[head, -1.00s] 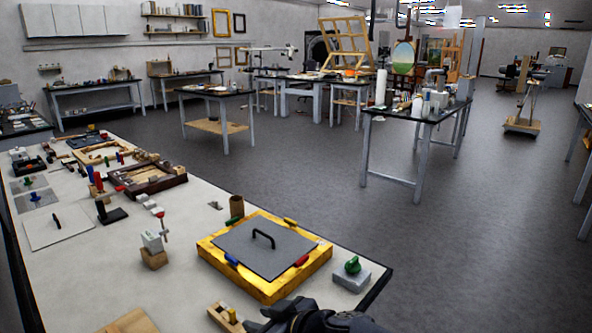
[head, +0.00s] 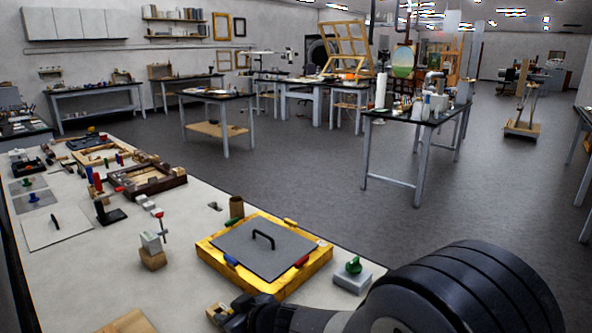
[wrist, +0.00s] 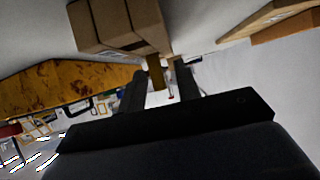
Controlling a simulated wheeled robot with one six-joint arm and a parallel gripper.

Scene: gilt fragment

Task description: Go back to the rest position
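My gripper (head: 240,312) is low at the bottom of the head view, over the near part of the pale workbench (head: 90,285). It partly covers a small wooden block (head: 217,313). In the wrist view my gripper (wrist: 160,70) has its two dark fingers apart, with background showing between them.
A yellow frame (head: 210,252) with a grey handled plate (head: 262,252) lies just beyond the gripper. A grey block with a green knob (head: 353,266) is to the right. A wooden block with a white piece (head: 152,258) stands to the left.

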